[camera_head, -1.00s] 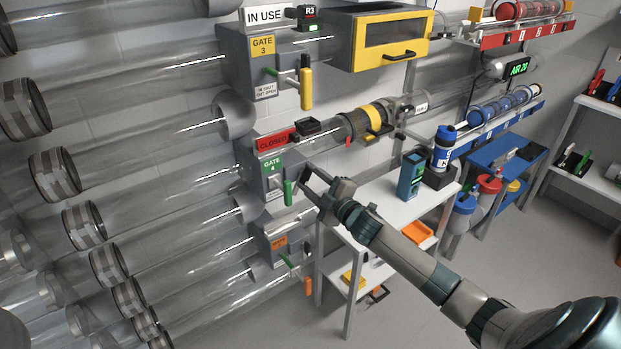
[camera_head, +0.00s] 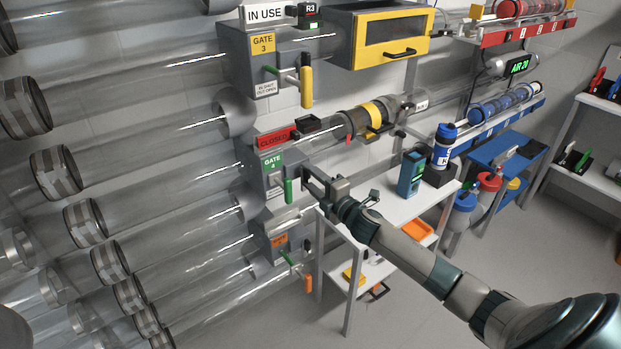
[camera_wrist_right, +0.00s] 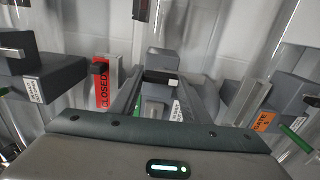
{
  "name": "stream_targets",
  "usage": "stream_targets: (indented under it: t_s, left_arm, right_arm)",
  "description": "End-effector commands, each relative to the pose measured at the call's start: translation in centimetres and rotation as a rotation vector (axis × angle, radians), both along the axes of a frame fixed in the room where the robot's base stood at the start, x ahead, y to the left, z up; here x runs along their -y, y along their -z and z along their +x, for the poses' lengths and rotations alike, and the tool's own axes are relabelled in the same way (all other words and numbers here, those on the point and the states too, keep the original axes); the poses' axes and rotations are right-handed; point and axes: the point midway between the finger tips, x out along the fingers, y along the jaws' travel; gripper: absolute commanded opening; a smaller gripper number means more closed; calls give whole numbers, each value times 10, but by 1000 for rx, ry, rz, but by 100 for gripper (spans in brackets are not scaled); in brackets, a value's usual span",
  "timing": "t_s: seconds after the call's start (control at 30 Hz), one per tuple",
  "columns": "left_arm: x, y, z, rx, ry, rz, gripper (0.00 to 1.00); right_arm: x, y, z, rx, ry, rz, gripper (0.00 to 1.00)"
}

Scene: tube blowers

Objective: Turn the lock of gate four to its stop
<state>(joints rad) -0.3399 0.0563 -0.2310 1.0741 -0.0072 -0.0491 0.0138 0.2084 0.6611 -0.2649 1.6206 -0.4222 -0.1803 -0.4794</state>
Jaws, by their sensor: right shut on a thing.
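The grey gate four box (camera_head: 257,182) has a green GATE 4 label (camera_head: 272,162) and a red CLOSED sign (camera_head: 277,138) above it. A green bar (camera_head: 288,190) hangs upright at its front. My right gripper (camera_head: 304,174) is at the right of this bar, shut on a part at the front of the box, which appears to be the lock. The fingers hide most of that part. In the right wrist view the fingers (camera_wrist_right: 165,98) stand either side of a grey part with a dark block. My left gripper is not in view.
The gate three box (camera_head: 236,62) with its yellow handle (camera_head: 306,86) is above. The gate five box (camera_head: 262,243) with its orange handle (camera_head: 308,284) is below. Clear tubes fill the left. A white table (camera_head: 372,212) stands close behind my right arm.

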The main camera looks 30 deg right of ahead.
Motion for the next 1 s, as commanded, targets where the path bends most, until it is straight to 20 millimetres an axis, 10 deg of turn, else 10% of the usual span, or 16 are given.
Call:
stream_targets:
  t_s: [0.17,0.2,0.3,1.0]
  left_arm:
    - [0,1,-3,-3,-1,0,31]
    - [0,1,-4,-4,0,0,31]
    - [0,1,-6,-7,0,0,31]
    - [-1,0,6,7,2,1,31]
  right_arm:
    - [0,0,0,0,-1,-6,2]
    - [0,0,0,0,-1,-6,44]
    - [0,0,0,0,0,-5,61]
    - [2,2,-29,-2,-1,-3,61]
